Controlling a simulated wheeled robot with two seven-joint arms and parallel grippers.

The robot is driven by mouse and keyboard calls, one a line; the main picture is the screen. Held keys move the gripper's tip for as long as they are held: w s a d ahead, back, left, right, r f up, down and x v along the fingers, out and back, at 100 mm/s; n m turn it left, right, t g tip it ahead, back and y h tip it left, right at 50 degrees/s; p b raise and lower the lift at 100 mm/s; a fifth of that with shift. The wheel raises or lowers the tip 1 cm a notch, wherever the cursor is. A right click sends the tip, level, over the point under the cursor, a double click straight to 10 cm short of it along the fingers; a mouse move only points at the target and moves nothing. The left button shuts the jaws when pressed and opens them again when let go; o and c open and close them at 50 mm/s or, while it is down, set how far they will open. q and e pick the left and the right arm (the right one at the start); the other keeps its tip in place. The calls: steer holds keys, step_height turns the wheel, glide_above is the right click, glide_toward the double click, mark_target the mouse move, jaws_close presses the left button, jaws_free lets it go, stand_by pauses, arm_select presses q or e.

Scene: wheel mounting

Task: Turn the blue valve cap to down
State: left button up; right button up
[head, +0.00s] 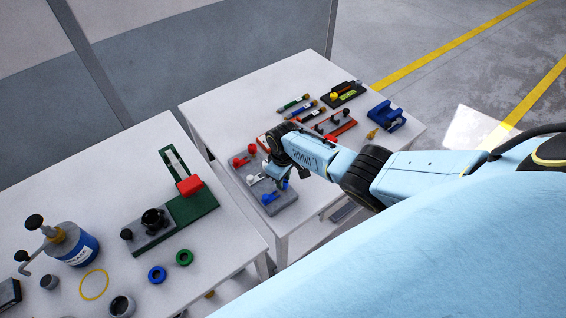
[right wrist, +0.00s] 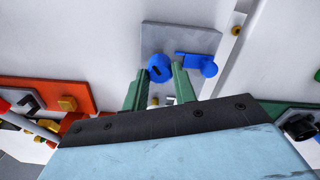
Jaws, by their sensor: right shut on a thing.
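In the right wrist view the round blue valve cap (right wrist: 159,67) sits between the two green fingers of my right gripper (right wrist: 161,76). The gripper is shut on the cap. A small dark mark shows on the cap's face. A blue lever-like part (right wrist: 199,62) sits right of the cap over the grey plate (right wrist: 180,32). In the head view my right gripper (head: 277,178) is over the grey valve board (head: 284,202), where a blue part (head: 269,198) shows beside it. The wrist partly hides the board. My left gripper is out of view.
An orange tool (head: 342,128), pens and a blue block (head: 386,116) lie beyond my arm. The left table (head: 215,240) holds a green fixture (head: 196,204) and a pump bottle (head: 72,245).

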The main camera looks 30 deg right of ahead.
steer(key=shift+o, duration=0.2)
steer(key=m, duration=0.3)
steer(key=shift+w+d+r+m+p, duration=0.1)
steer(key=shift+w+r+m+p, duration=0.2)
steer(key=shift+p, duration=0.1)
steer(key=shift+m+p, duration=0.35)
steer(key=shift+m, duration=1.45)
steer(key=shift+c, duration=0.2)
steer(key=o, duration=1)
steer(key=shift+s, duration=0.15)
steer(key=shift+f, duration=0.15)
